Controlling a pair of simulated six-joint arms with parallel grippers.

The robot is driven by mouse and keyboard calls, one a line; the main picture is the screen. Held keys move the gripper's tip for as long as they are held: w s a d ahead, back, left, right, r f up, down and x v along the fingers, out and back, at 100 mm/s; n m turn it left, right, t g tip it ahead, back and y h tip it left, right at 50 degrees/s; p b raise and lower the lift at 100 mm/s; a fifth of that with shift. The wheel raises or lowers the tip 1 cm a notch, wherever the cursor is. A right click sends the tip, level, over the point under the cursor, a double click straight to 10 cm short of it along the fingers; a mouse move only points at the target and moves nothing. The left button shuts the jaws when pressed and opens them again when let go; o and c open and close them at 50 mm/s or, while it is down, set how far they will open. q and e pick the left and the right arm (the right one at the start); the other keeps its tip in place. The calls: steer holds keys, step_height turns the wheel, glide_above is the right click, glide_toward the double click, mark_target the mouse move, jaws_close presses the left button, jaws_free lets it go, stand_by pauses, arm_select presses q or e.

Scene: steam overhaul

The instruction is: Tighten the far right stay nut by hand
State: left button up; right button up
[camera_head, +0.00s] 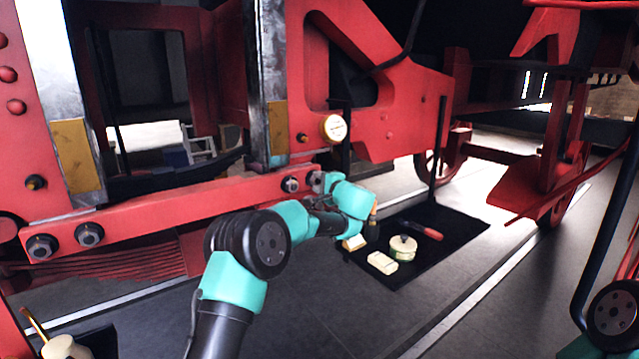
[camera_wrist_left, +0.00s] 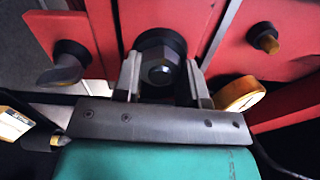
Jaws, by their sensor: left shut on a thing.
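The red stay bar (camera_head: 200,202) runs along the lower frame with a pair of steel hex nuts at each end. The far right stay nut (camera_wrist_left: 160,62) sits on its dark washer, between the two fingers of my left gripper (camera_wrist_left: 163,80). In the head view my left gripper (camera_head: 318,184) is at the right end of the bar, shut on that nut, which it mostly hides. The neighbouring nut (camera_head: 290,184) is just left of it. The two left nuts (camera_head: 89,234) (camera_head: 41,247) are clear of the arm. My right gripper is not in view.
A brass-rimmed gauge (camera_head: 334,128) is just above my left gripper and shows close by in the wrist view (camera_wrist_left: 238,93). A black mat (camera_head: 445,222) on the floor holds a round tin (camera_head: 403,248), pale blocks (camera_head: 382,263) and a red-handled tool (camera_head: 426,230).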

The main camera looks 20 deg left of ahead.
arm_select(q)
steer(key=shift+m, duration=0.4)
steer(key=m, duration=0.3)
steer(key=shift+m, duration=0.3)
steer(key=m, duration=1.2)
steer(key=shift+m, duration=0.4)
steer(key=o, duration=0.9)
steer(key=shift+o, duration=0.2)
steer(key=v, duration=1.7)
steer(key=shift+d, duration=0.2)
